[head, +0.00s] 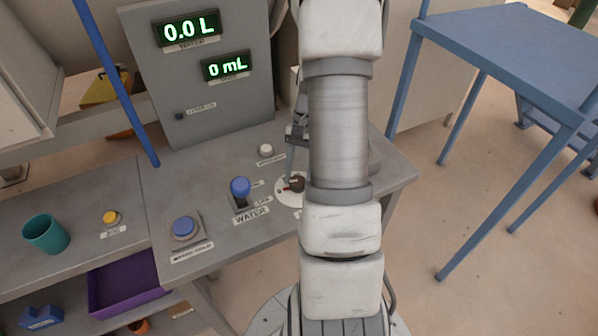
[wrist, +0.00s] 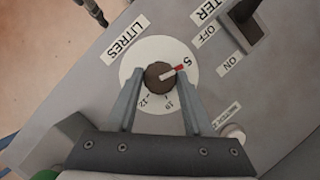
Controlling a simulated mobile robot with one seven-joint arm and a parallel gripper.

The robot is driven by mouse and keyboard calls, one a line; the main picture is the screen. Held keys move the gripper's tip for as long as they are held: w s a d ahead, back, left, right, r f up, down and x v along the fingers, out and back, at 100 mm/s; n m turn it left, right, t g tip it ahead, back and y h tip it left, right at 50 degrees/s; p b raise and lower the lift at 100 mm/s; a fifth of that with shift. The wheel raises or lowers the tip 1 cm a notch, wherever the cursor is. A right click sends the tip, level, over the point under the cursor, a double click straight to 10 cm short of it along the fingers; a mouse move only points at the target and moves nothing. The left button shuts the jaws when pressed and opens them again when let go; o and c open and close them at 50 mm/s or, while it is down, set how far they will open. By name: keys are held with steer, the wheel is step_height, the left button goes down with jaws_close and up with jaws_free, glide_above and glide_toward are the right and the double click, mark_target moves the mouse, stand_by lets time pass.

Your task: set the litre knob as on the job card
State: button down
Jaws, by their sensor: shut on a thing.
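The litre knob (wrist: 157,76) is a dark round knob on a white dial (wrist: 136,58) labelled LITRES in the wrist view. The knob's red and white pointer is turned toward the 5. My gripper (wrist: 160,82) is shut on the knob, one finger on each side. In the head view the knob (head: 296,184) shows just left of my arm, which hides part of the dial. I see no job card that I can make out.
Left of the dial in the head view stand the blue WATER lever (head: 240,187) and a blue button (head: 185,227). A white button (head: 265,150) is behind. The grey panel's displays (head: 187,28) read 0.0 L and 0 mL. A teal cup (head: 46,234) stands far left.

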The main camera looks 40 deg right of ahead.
steer(key=shift+n, duration=0.5)
steer(key=shift+c, duration=1.5)
jaws_free()
steer(key=p+v, duration=0.2)
steer(key=v, duration=1.5)
steer(key=shift+w+r, duration=0.2)
steer(key=shift+r, duration=0.05)
steer(key=shift+a, duration=0.2)
